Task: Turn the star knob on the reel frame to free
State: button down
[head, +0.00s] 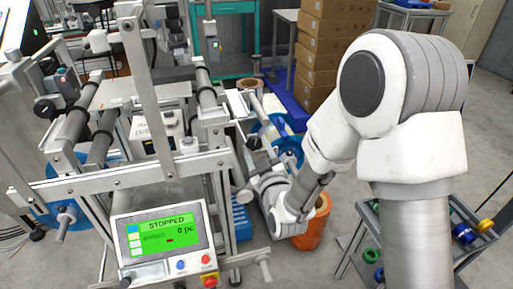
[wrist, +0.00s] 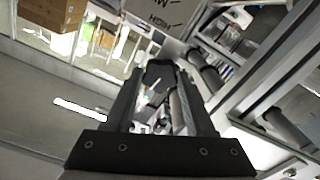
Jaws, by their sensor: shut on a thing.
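My gripper (wrist: 160,82) points away from the wrist camera, and its two dark fingers are closed around a dark, lobed knob (wrist: 160,70), which looks like the star knob. A pale plate (wrist: 150,22) behind it carries upside-down lettering; "HIGH" and part of another word can be read. The knob's pointer and any "free" mark cannot be made out. In the head view my gripper (head: 257,160) reaches up-left beside the machine's reel frame (head: 232,150). The knob is too small or hidden to make out there.
The machine's display (head: 165,240) reads "STOPPED" and 0 pc. An orange roll (head: 313,228) stands below my wrist, and blue reels (head: 275,128) are close behind it. Stacked cartons (head: 322,50) stand at the back. A rack with small spools (head: 480,232) is at the right.

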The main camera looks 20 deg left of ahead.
jog(key=shift+n, duration=1)
jog(key=shift+c, duration=1.2)
grip_release()
